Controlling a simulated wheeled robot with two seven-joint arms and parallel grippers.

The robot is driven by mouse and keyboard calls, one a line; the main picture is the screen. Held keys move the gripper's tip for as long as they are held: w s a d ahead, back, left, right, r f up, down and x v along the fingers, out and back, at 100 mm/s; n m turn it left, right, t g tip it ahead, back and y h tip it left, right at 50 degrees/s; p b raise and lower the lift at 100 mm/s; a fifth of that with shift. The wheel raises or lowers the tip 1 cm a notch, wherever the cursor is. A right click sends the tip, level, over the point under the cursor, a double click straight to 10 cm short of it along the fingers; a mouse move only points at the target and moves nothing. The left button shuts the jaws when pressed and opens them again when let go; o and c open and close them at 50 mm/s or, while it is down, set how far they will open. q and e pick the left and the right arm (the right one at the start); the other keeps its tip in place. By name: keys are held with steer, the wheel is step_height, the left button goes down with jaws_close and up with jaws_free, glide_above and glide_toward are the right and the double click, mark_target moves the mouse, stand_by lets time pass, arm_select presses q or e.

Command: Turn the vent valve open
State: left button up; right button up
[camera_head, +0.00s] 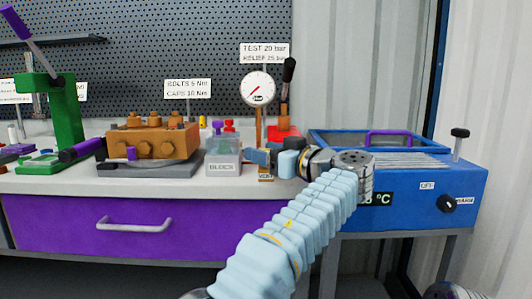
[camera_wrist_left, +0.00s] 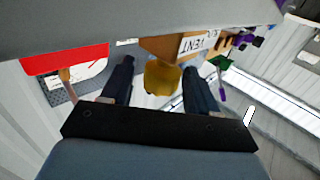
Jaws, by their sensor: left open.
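The vent valve shows in the left wrist view as a yellow-brass knob (camera_wrist_left: 162,78) below a brown block (camera_wrist_left: 160,48) with a white VENT label (camera_wrist_left: 196,44). My left gripper (camera_wrist_left: 157,66) is open, with one dark finger on each side of the knob. Gaps show between the fingers and the knob, so it is not gripped. In the head view, my left gripper (camera_head: 260,157) is at the bench's front edge, just above the VENT label (camera_head: 265,178). The gripper and wrist hide the knob there. My right gripper is not in view.
A clear BLOCK-labelled box (camera_head: 222,158) stands just left of the gripper. A pressure gauge (camera_head: 258,89) and a red base with a black-handled lever (camera_head: 287,85) stand behind. A blue heated unit (camera_head: 410,195) is close on the right. An orange pump block (camera_head: 153,142) sits further left.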

arm_select(q)
steer(key=v, duration=1.4)
steer(key=shift+p, duration=0.3)
